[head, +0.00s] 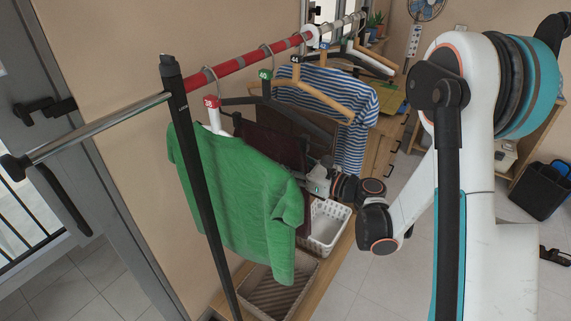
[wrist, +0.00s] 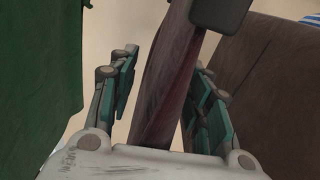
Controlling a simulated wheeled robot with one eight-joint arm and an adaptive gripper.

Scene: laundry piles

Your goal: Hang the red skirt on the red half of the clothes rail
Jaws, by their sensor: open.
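The red skirt, dark maroon, hangs in the head view (head: 268,142) just behind the green shirt, its lower part mostly hidden by that shirt. In the wrist view the skirt (wrist: 165,90) hangs between my fingers, with a dark hanger part at its top. My gripper (head: 318,180) is beside the skirt's right side in the head view; in the wrist view my gripper (wrist: 160,95) is open, one finger on each side of the cloth, with gaps visible. The clothes rail has a red stretch (head: 235,64) above the skirt, with bare metal (head: 105,124) left of the post.
A green shirt (head: 235,190) hangs close on the left and a brown garment (wrist: 270,95) close on the right. A striped shirt (head: 350,110) hangs further along. A white basket (head: 329,226) and a lined basket (head: 278,292) stand below. A black post (head: 190,150) is in front.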

